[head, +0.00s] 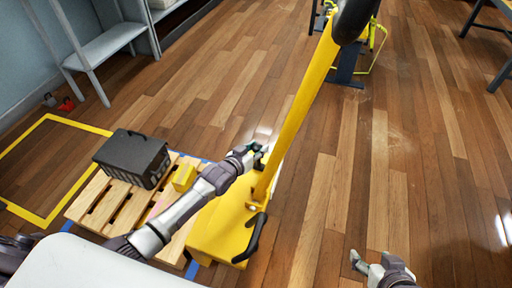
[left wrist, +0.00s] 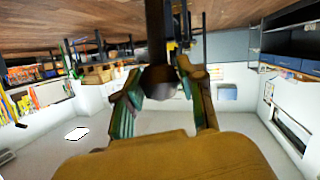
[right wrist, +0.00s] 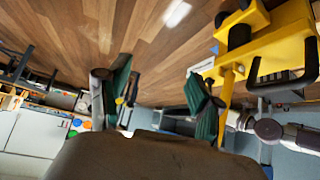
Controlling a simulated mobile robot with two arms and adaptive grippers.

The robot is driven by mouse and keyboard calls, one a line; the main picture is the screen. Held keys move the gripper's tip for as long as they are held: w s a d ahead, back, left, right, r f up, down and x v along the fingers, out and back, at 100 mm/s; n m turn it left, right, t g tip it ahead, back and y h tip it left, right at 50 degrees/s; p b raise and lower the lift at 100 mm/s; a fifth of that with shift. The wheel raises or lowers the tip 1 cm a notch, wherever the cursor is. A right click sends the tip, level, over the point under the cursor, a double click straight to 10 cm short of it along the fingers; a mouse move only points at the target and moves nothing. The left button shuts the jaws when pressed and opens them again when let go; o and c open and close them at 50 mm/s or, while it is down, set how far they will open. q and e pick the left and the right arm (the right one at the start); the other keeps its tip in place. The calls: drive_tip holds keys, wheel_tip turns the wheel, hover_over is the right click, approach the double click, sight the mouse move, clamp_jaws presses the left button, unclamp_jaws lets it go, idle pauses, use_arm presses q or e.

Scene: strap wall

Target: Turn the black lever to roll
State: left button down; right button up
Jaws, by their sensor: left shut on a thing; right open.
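The yellow strapping machine (head: 218,228) has a tall slanted yellow post. My left gripper (head: 257,152) is beside the post, above the yellow base. In the left wrist view its fingers (left wrist: 160,95) are shut around the rounded end of a dark bar, which looks like the black lever (left wrist: 157,80). In the head view the gripper and post hide the held part. My right gripper (head: 368,262) is open and empty over the floor at bottom right; its spread fingers (right wrist: 158,95) show in the right wrist view.
A wooden pallet (head: 92,208) carries a dark crate (head: 132,157) and a small yellow block (head: 184,177), left of the machine. A black curved handle (head: 255,240) is on the base's near side. The post's black top (head: 353,16) rises high.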

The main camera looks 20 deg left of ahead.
use_arm(q)
drive_tip(key=shift+w+d+r+g+p, duration=0.1)
drive_tip(key=shift+w+r+g+p, duration=0.15)
drive_tip(key=shift+w+g+p, duration=0.6)
drive_tip(key=shift+w+f, duration=0.15)
drive_tip(key=shift+w, duration=0.15)
use_arm(e)
drive_tip(key=s+d+f+g+h, duration=0.1)
drive_tip(key=s+d+g, duration=0.1)
drive_tip(key=s+g, duration=0.2)
drive_tip(key=s, duration=0.3)
drive_tip(key=shift+s+d+f, duration=0.2)
drive_tip(key=shift+s+f, duration=0.1)
drive_tip(key=shift+f, duration=0.05)
use_arm(q)
drive_tip(key=c, duration=0.7)
unclamp_jaws()
drive_tip(key=shift+s, duration=0.1)
drive_tip(key=v, duration=1.2)
drive_tip(key=shift+d, duration=0.1)
